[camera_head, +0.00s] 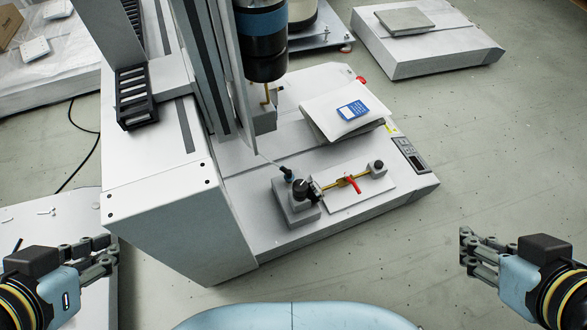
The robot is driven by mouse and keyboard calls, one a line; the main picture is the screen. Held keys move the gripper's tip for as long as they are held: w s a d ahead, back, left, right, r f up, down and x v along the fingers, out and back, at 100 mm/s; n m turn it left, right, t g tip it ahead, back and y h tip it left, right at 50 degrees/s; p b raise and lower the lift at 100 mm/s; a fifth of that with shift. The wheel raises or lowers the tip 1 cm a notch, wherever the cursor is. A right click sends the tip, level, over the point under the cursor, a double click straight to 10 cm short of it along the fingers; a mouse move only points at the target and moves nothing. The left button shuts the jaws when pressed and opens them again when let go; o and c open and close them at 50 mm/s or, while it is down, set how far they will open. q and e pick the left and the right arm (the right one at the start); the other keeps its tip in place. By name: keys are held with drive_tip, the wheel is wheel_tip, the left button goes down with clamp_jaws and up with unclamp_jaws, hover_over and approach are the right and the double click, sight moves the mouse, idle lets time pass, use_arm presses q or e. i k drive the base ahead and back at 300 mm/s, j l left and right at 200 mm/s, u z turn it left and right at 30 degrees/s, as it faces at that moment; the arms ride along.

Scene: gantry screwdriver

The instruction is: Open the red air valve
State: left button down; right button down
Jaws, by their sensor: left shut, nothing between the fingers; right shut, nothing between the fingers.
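The red air valve (353,183) is a small red handle on a thin brass pipe (337,185). The pipe runs between a grey block with a black knob (301,188) and a small grey post (377,168), on the front part of the machine's white base. The handle lies at an angle across the pipe. My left gripper (112,255) is shut and empty at the lower left, well away from the valve. My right gripper (466,245) is shut and empty at the lower right, apart from the valve and beyond the base's right edge.
The tall gantry machine (150,190) fills the left middle, with a dark cylindrical tool (262,45) hanging over its base. A control panel (410,155) is at the base's right edge. The floor at right is clear.

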sight(347, 175)
drive_tip(key=u, duration=1.25)
drive_tip(key=k+l+u, duration=0.1)
drive_tip(key=l, duration=0.35)
drive_tip(key=k+l+u, duration=0.1)
drive_tip(key=k+l, duration=0.2)
drive_tip(key=l, duration=0.15)
drive_tip(key=k+l+u, duration=0.1)
drive_tip(key=k+l, duration=0.15)
drive_tip(key=l, duration=0.15)
drive_tip(key=k+l+u, duration=0.1)
drive_tip(key=k+l, duration=0.15)
drive_tip(key=l, duration=0.15)
